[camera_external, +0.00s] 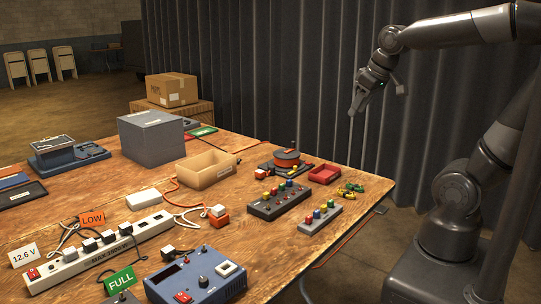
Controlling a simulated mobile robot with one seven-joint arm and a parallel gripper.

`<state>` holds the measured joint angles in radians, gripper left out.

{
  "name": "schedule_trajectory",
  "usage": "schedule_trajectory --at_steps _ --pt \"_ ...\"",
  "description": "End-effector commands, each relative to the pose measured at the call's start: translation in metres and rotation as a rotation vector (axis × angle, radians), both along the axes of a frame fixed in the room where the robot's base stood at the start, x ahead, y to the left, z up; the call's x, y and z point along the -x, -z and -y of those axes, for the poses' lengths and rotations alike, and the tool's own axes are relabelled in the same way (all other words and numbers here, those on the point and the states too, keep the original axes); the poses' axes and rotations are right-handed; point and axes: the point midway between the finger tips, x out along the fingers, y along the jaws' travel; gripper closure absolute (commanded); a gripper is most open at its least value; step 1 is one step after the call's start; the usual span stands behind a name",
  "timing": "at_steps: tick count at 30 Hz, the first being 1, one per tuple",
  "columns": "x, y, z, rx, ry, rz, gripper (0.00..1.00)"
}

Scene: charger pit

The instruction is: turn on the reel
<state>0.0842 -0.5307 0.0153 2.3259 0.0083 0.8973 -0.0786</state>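The reel (286,157), an orange-red drum on a dark base, stands near the table's back right part. Small orange and red parts sit around its base. Any switch on it is too small to make out. My gripper (357,105) hangs in the air to the right of and above the reel, in front of the dark curtain and apart from everything on the table. Its fingers point down and overlap in this view, so I cannot tell whether they are open. I see nothing held in it.
A tan open box (205,169) and grey box (152,138) stand left. A power strip (98,256) and blue charger (195,278) lie in front.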

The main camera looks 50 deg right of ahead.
Motion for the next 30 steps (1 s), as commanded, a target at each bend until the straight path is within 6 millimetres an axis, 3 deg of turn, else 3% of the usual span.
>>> schedule_trajectory --at_steps 14,22,30 --pt "-0.117 -0.003 0.053 0.027 0.001 -0.073 1.00" --pt "-0.180 0.015 0.095 0.030 -0.002 -0.109 1.00" --pt "-0.237 0.048 0.144 0.024 -0.004 -0.142 1.00"
